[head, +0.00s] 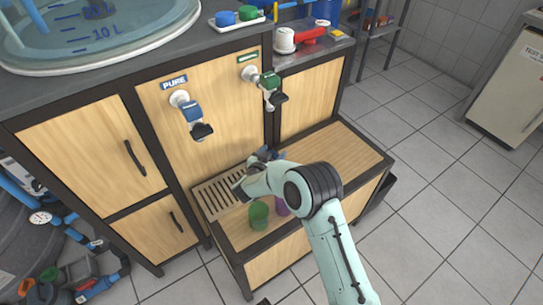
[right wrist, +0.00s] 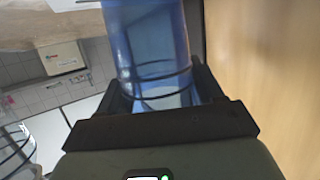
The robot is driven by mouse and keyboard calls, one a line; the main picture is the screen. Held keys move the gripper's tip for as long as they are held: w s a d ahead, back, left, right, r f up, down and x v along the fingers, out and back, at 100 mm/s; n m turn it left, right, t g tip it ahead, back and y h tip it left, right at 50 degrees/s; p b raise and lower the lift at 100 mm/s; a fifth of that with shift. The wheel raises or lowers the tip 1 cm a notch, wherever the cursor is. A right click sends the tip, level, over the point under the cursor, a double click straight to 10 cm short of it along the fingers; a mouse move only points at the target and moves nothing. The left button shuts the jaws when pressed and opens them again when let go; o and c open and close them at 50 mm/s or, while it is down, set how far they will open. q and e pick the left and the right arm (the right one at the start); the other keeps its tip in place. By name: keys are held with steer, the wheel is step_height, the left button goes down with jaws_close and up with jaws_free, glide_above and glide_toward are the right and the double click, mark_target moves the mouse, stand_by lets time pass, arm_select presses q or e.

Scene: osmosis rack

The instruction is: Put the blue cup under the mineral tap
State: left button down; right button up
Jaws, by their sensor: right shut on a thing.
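My right gripper (head: 264,154) is mostly hidden by its own wrist in the head view. In the right wrist view its jaws (right wrist: 165,98) are shut on the translucent blue cup (right wrist: 150,40). Only a small bluish part of the cup (head: 279,154) shows in the head view, beside the gripper. The mineral tap (head: 269,83), with a green body and black lever, is on the wooden front above the gripper, under a green label (head: 248,57). The cup is below the tap; whether it is directly under the spout I cannot tell. My left gripper is not in view.
The blue pure tap (head: 191,112) is to the left, under the PURE label (head: 174,82). A slotted drip tray (head: 212,196) lies on the low shelf (head: 340,152). A green cup (head: 258,214) and a purple cup (head: 281,206) stand near the shelf's front, close to my forearm.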

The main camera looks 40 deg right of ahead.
steer(key=shift+f, duration=0.1)
steer(key=o, duration=1)
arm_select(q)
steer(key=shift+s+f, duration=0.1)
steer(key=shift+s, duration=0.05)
arm_select(e)
steer(key=shift+r, duration=0.25)
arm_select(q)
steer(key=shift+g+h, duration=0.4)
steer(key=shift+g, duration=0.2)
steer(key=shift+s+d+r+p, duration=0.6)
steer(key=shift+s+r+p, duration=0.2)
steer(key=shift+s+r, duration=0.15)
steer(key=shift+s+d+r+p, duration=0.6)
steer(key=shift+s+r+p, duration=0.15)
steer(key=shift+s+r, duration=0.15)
arm_select(e)
steer(key=v, duration=1.2)
